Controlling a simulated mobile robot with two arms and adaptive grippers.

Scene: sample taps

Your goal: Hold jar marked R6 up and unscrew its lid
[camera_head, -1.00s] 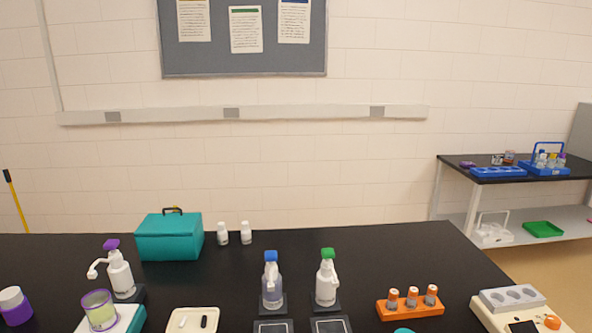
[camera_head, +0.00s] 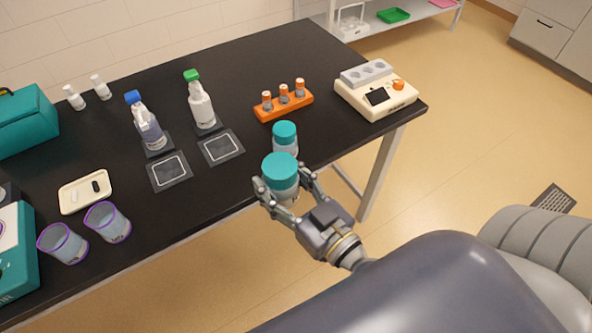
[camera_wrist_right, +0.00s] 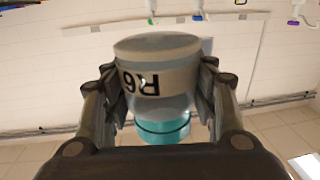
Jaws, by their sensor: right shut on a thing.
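The jar marked R6 (camera_wrist_right: 155,85) shows in the right wrist view with its label upside down and its teal lid (camera_wrist_right: 163,131) toward the bottom of the picture. In the head view the jar (camera_head: 284,192) is upright with the teal lid (camera_head: 280,168) on it. My right gripper (camera_head: 283,200) is shut around the jar's body and holds it in front of the table's near edge. In the wrist view a finger (camera_wrist_right: 160,95) presses each side. My left gripper is not in view.
A second teal-lidded jar (camera_head: 285,143) stands on the black table (camera_head: 235,75) just behind the held one. An orange rack (camera_head: 283,107), a cream device (camera_head: 377,95), two dispenser bottles and two purple-rimmed cups (camera_head: 109,224) are also on it.

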